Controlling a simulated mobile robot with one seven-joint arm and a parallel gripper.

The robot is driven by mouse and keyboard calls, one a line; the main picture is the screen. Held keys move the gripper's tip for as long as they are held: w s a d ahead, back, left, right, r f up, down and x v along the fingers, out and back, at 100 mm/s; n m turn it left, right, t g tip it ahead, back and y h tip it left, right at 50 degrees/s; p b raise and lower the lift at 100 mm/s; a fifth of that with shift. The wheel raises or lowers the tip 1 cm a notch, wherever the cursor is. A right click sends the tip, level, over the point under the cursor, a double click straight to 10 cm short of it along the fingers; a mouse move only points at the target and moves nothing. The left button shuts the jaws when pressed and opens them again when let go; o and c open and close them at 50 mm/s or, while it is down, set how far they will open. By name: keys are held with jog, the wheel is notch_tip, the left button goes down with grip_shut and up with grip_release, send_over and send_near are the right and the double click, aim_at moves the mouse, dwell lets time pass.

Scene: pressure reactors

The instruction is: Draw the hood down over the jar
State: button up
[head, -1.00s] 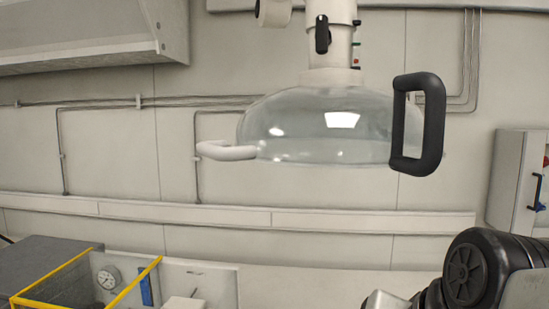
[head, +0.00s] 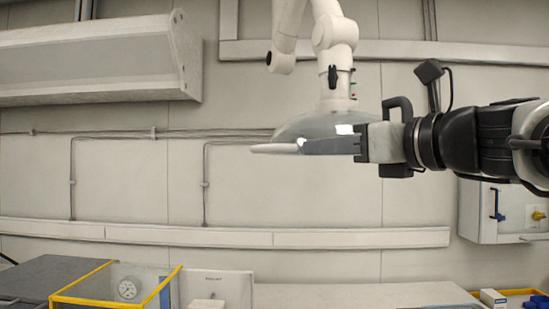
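The hood (head: 300,124) is a clear dome hanging from a white jointed arm (head: 337,62) in front of the back wall. Its white handle (head: 268,149) sticks out at the left of the rim. The fingertips overlap the inner end of the white handle in the picture; contact cannot be told. The fingers are seen side-on, so their opening is unclear. No jar can be made out.
A yellow-edged clear box with a gauge (head: 127,289) stands at the lower left beside a pale panel (head: 226,288). A wall cabinet (head: 485,214) is at the right. A sloping white wall unit (head: 100,62) is at the upper left. The space below the hood looks clear.

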aim_at(266, 149)
jog(key=x, duration=1.7)
jog(key=shift+w+a+r+p, duration=0.1)
jog(key=shift+w+r+p, duration=0.1)
jog(key=shift+p, duration=0.2)
grip_shut()
jog(key=shift+f, duration=0.1)
